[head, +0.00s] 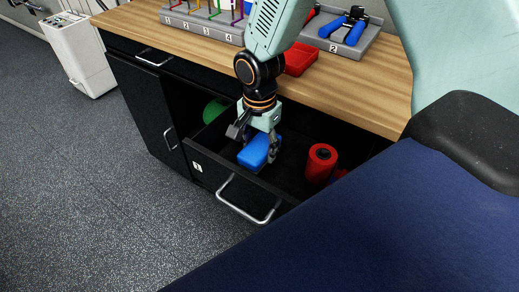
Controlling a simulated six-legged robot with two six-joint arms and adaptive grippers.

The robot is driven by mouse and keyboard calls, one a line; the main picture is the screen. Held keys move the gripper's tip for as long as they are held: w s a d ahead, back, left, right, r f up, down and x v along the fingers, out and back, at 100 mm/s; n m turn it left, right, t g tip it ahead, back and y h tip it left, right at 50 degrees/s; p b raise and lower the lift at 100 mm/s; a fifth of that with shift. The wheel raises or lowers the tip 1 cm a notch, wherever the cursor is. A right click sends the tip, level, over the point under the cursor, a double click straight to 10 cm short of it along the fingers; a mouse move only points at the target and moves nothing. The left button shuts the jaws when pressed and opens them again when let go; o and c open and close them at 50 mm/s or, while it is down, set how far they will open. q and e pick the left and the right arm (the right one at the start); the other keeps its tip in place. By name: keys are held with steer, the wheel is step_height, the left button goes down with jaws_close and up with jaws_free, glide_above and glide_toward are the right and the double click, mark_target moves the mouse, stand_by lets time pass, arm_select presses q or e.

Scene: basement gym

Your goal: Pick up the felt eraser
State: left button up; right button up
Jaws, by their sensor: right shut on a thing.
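The felt eraser (256,153) appears as a blue block inside the open drawer (207,164) of the black cabinet. My right gripper (254,143) reaches down into the drawer from above. Its fingers are on either side of the blue block and shut on it. The gripper hides part of the block's top. I cannot tell whether the block still touches the drawer floor. My left gripper is not in view.
A red cylinder (321,163) stands in the drawer to the right, and a green round object (215,110) is at the back left. The wooden worktop (345,88) overhangs behind, holding a red tray (299,59) and tool holders. A blue padded surface (390,225) fills the lower right.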

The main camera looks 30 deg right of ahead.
mark_target(259, 146)
steer(key=shift+a, duration=0.1)
step_height(259, 146, up, 9)
steer(key=p, duration=0.2)
steer(key=shift+r+p, duration=0.15)
steer(key=shift+p, duration=0.2)
steer(key=shift+r, duration=0.35)
steer(key=o, duration=0.5)
steer(key=c, duration=0.3)
steer(key=shift+c, duration=0.2)
